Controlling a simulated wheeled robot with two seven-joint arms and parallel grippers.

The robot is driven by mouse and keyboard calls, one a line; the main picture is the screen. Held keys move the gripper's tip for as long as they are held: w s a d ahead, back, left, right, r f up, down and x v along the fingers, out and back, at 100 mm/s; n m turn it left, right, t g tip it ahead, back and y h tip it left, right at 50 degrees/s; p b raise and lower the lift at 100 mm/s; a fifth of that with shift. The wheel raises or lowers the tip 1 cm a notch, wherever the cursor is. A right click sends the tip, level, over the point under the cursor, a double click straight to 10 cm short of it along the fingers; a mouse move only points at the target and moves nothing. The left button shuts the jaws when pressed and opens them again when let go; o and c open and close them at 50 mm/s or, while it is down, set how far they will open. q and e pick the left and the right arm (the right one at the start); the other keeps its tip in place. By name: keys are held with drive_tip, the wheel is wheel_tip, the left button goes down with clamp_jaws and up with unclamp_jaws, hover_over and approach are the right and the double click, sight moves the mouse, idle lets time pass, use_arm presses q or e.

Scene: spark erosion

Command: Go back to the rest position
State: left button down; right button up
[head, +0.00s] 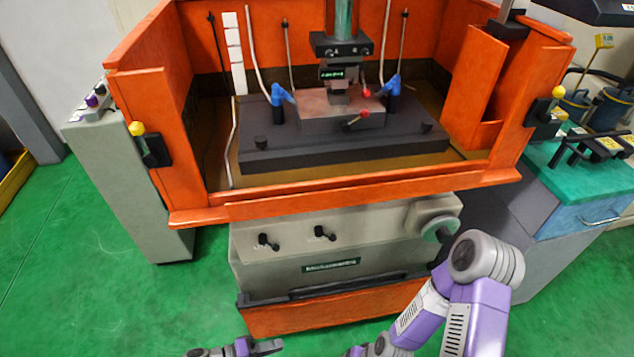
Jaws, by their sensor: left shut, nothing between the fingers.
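My left gripper (268,346) shows at the bottom edge of the head view, left of centre. Its dark fingers point to the right and are shut with nothing between them. The rest of the left arm is cut off by the frame's lower edge. My right arm, purple and grey, is bent at the lower right, in front of the machine's right side. Its gripper cannot be made out in the frame. Both arms are outside the orange machine tank (350,192), in front of and below its front rim.
Inside the tank a dark table (340,150) carries a grey block (338,112) under the machine head (342,45). The machine's grey base (290,262) has knobs and a handwheel (432,219). A teal-topped cabinet (580,178) stands right. Green floor (110,290) is clear at left.

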use_arm(q)
drive_tip(key=s+d+m+g+y+p, duration=0.2)
drive_tip(key=s+d+g+y, duration=0.2)
drive_tip(key=s+d+g, duration=0.25)
drive_tip(key=shift+w+a+r+m+t+y+p, duration=0.2)
drive_tip(key=shift+a+r+t+y+p, duration=0.3)
drive_tip(key=shift+a+r+y, duration=0.75)
drive_tip(key=shift+w+a+r+m+t+y+p, duration=0.2)
drive_tip(key=shift+a+r+t+y+p, duration=0.3)
drive_tip(key=shift+y, duration=1.15)
